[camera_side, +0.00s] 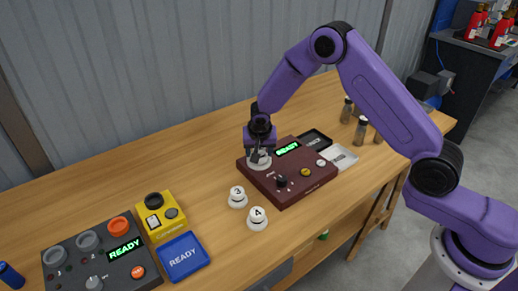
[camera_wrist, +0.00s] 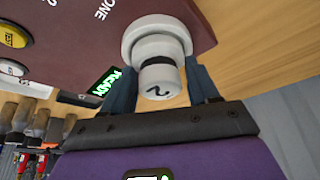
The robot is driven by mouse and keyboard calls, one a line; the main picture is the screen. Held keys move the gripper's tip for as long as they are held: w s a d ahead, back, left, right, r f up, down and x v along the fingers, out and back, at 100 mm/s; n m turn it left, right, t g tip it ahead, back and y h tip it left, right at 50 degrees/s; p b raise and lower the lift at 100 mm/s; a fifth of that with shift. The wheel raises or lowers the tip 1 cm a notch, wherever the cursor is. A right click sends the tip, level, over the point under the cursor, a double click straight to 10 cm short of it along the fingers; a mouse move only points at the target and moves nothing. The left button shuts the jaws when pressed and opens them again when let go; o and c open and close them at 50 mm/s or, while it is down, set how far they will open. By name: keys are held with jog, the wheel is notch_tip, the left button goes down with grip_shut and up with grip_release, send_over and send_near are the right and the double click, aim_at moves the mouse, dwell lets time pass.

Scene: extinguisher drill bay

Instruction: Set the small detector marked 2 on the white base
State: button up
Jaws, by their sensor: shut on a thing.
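The small white detector marked 2 (camera_wrist: 157,82) is between the fingers of my gripper (camera_wrist: 161,68), which is shut on it. In the wrist view its wider end faces the white base (camera_wrist: 128,38), a round piece on the maroon panel (camera_wrist: 80,25). The two overlap there, and I cannot tell whether they touch. In the side view my gripper (camera_side: 259,153) points down over the left back part of the maroon panel (camera_side: 295,196). The white base (camera_side: 252,165) shows just below it. The fingers mostly hide the detector there.
Detectors marked 3 (camera_side: 237,198) and 4 (camera_side: 257,219) stand in front of the maroon panel. A dark tray (camera_side: 316,139) and a light tray (camera_side: 341,157) lie to its right. A yellow box (camera_side: 160,215), a blue box (camera_side: 183,256) and a grey panel (camera_side: 100,262) are at the left.

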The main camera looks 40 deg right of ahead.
jog(key=shift+f, duration=0.15)
jog(key=o, duration=0.8)
jog(key=v, duration=1.1)
dwell(0.4)
